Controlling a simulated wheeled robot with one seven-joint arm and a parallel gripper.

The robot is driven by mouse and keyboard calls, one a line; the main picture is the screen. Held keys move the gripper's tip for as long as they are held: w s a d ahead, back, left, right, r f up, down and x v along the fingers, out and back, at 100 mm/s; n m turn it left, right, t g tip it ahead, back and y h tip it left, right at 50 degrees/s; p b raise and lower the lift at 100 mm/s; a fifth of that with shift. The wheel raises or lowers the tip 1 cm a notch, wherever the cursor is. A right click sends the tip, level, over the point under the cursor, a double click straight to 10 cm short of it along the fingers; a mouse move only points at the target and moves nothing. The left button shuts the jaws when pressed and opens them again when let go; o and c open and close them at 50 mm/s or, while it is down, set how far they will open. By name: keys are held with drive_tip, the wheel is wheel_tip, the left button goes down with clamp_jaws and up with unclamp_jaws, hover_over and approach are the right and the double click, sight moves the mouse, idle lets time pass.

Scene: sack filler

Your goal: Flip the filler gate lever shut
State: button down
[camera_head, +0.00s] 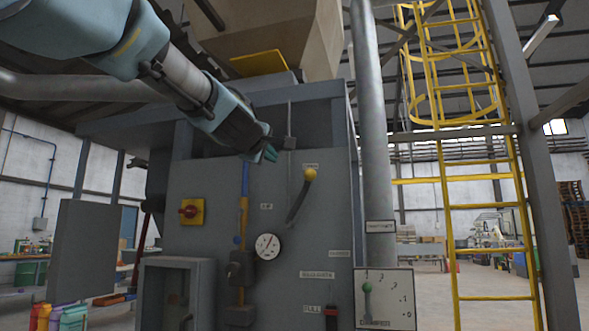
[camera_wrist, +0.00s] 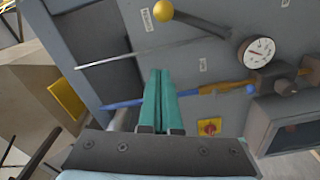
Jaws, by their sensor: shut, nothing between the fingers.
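A dark lever with a yellow ball knob (camera_head: 310,174) is mounted on the grey machine front, its arm slanting down to the left from the knob. A small label sits just above the knob, too small to read surely. The same lever shows at the top of the wrist view (camera_wrist: 162,11), its arm running right toward the gauge. My gripper (camera_head: 270,154) is in front of the panel, up and left of the knob and apart from it. Its teal fingers (camera_wrist: 160,72) are together and empty.
A round gauge (camera_head: 268,246), a red knob on a yellow plate (camera_head: 190,211) and a blue-and-yellow upright pipe (camera_head: 244,200) are on the panel. A numbered plate with a green-knobbed lever (camera_head: 367,288) is lower right. A vertical grey pipe (camera_head: 371,130) stands right of the panel.

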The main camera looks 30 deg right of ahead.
drive_tip(key=shift+w, duration=0.1)
drive_tip(key=w+d+f+p, duration=0.1)
drive_tip(key=w+d+p, duration=0.3)
drive_tip(key=d, duration=0.6)
drive_tip(key=shift+w+p, duration=0.4)
drive_tip(key=shift+w, duration=0.45)
drive_tip(key=shift+d+f, duration=0.1)
drive_tip(key=shift+f, duration=0.05)
